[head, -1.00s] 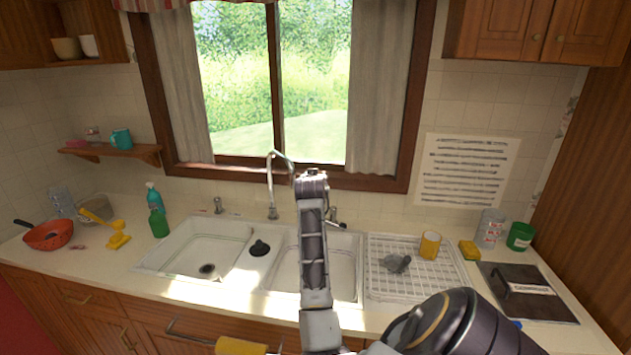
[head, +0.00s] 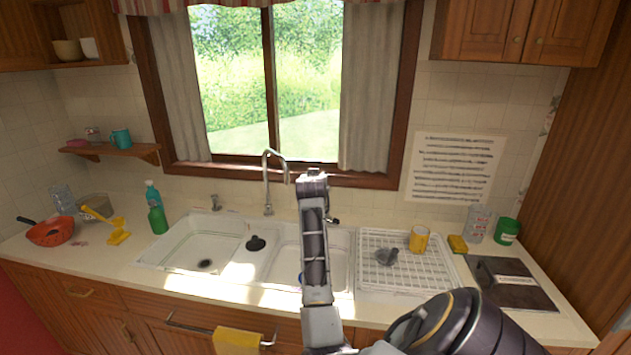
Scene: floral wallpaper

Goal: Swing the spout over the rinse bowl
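The chrome gooseneck spout (head: 267,182) rises behind the sink, and its curved end points forward and slightly right. The sink has a large left bowl (head: 185,245), a small middle section with a black plug (head: 256,243), and a right bowl (head: 284,262) partly hidden by my arm. Which bowl is the rinse bowl is not marked. My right gripper (head: 312,178) is at the top of my raised arm, just right of the spout end in the picture. Its fingers are not clear, and I cannot tell whether it touches the spout. My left gripper is out of view.
A white drying rack (head: 375,285) with a yellow mug (head: 418,239) stands right of the sink. A green bottle (head: 158,220) stands left of it. A tap handle (head: 332,217) is partly hidden behind my arm. A yellow cloth (head: 238,341) hangs in front.

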